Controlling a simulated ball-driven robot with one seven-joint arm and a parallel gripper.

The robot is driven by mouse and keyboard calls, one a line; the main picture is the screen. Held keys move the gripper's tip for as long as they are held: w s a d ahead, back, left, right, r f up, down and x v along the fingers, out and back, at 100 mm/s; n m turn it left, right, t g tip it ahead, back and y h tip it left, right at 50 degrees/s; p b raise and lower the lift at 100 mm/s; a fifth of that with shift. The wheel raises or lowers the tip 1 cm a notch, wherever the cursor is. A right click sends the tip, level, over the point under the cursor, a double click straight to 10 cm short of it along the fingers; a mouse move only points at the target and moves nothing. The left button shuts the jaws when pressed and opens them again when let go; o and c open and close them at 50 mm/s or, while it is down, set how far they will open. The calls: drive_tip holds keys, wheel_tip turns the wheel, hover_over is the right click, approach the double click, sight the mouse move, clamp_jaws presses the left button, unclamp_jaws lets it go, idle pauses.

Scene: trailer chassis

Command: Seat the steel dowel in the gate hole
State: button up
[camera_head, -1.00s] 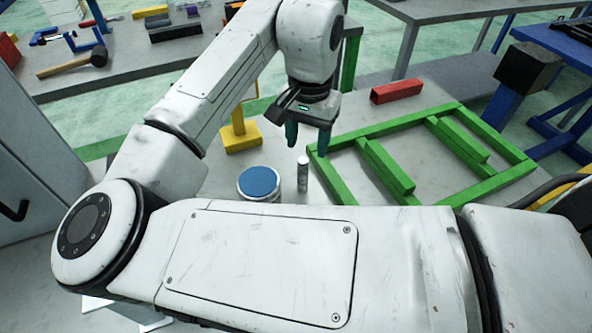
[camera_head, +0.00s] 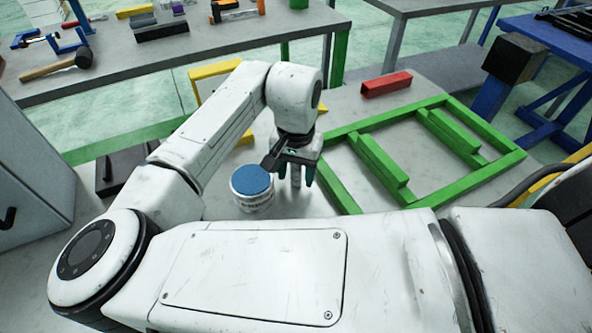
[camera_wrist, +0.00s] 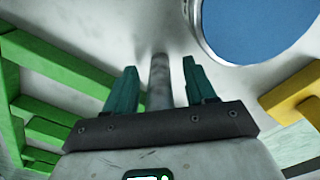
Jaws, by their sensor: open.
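The steel dowel (camera_head: 296,174) stands upright on the grey table beside the blue-topped can. In the wrist view the dowel (camera_wrist: 160,82) lies between the two teal fingers. My gripper (camera_head: 294,178) is open and lowered around the dowel, with a visible gap on each side of it in the wrist view (camera_wrist: 160,85). The green chassis frame (camera_head: 345,188) lies on the table to the right of my gripper. I cannot make out the gate hole in either view.
The can with a blue top (camera_head: 252,187) stands close to the left of my gripper. A red block (camera_head: 387,84) lies behind the green frame. A yellow part (camera_head: 215,70) stands behind my arm. A back bench (camera_head: 180,55) holds a mallet and other tools.

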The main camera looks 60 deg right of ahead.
drive_tip(key=shift+f, duration=0.2)
drive_tip(key=shift+c, duration=0.5)
clamp_jaws()
